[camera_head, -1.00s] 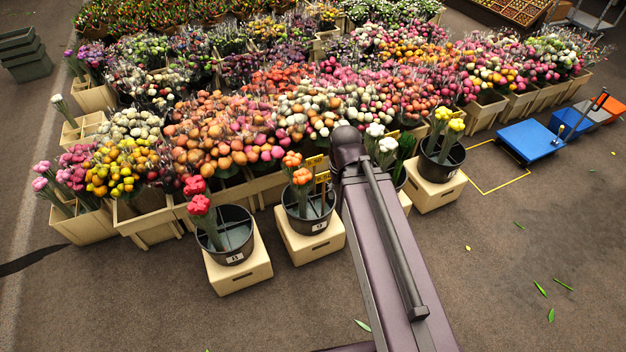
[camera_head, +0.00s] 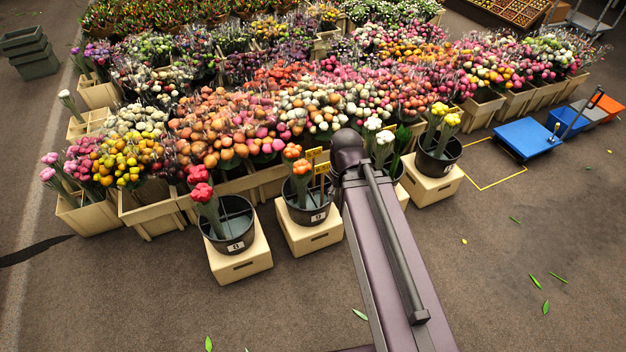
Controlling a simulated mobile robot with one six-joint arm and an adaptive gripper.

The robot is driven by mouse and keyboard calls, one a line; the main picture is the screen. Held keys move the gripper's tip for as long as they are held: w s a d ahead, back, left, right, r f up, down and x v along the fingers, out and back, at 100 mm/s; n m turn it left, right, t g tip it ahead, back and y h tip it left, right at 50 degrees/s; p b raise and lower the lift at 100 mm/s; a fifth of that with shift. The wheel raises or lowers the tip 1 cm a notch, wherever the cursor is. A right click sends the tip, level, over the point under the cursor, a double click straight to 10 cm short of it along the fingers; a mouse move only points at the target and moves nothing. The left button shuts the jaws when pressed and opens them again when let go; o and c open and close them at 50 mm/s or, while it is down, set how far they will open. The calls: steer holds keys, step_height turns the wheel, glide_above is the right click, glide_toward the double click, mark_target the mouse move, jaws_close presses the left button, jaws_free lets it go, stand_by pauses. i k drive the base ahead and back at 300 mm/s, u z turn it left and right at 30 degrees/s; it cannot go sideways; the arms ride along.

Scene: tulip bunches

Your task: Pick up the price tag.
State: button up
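Small yellow tags show by the black bucket of orange tulips (camera_head: 293,170). The upper yellow tag (camera_head: 314,153) stands just right of the orange blooms, and a lower yellow tag (camera_head: 322,168) is close below it; their print is too small to read. Another bit of yellow (camera_head: 454,111) shows behind the yellow tulips. I cannot tell which one is the task's price tag. My purple-grey arm crosses the picture just right of the orange tulips' bucket. My gripper is not visible, so whether it is open or shut does not show.
Black buckets, including one of red tulips (camera_head: 202,192) and one of yellow tulips (camera_head: 437,127), stand on cream boxes. Dense flower crates fill the area behind. A blue platform cart (camera_head: 528,139) is at right. The front floor is clear except for scattered leaves.

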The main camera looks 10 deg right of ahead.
mark_target(312, 154)
steer(key=k, duration=1.1)
steer(key=z, duration=0.7)
steer(key=i, duration=2.15)
steer(key=u, duration=0.65)
